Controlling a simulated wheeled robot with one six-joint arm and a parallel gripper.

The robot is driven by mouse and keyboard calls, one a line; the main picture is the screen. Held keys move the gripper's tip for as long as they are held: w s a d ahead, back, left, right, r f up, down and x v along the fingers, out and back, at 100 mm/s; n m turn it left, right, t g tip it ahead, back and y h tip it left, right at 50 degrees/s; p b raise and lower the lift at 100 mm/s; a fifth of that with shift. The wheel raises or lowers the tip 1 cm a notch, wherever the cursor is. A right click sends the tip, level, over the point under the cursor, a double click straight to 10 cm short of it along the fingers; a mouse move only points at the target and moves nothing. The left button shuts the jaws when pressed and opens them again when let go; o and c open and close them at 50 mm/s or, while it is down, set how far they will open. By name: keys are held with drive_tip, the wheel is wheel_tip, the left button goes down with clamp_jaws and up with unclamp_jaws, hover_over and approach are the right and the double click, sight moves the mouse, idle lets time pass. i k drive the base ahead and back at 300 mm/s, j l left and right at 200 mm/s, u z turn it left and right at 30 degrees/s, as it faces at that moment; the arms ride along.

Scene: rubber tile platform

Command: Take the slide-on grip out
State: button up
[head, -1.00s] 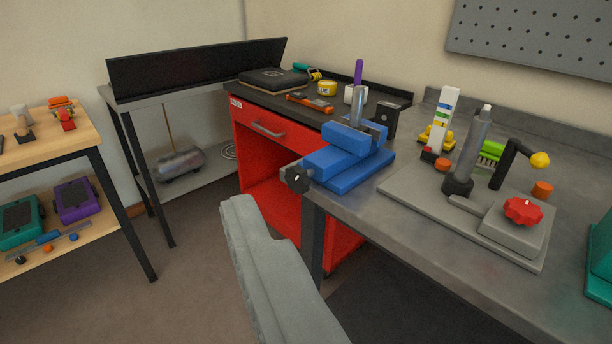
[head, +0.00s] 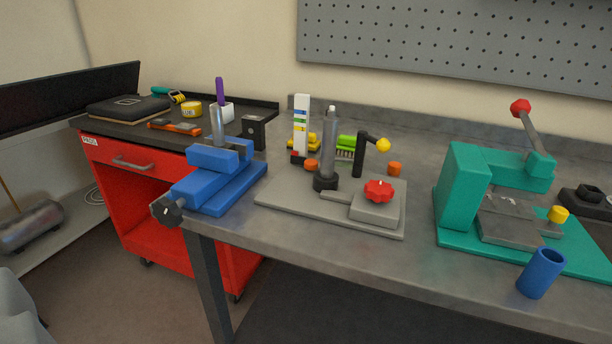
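No part is clearly recognisable as the slide-on grip. A hollow blue sleeve (head: 541,272) stands slightly tilted in view at the bench's front right, beside the teal press (head: 463,195). A metal cylinder (head: 217,125) stands upright at the blue vise (head: 215,180); whether the jaws clamp it is unclear. A dark grey tube (head: 329,150) stands upright in a black collar on the grey fixture plate (head: 290,206). The plate also carries a red star knob (head: 379,190) on a grey block. My gripper is not in view.
The metal bench (head: 335,255) has clear room along its front between plate and press. The press lever with its red ball (head: 520,107) rises high. A black crank with a yellow ball (head: 383,145) stands behind the knob. A red cabinet (head: 135,200) stands left.

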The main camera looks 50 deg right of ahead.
sight(545, 266)
drive_tip(key=z, duration=2.3)
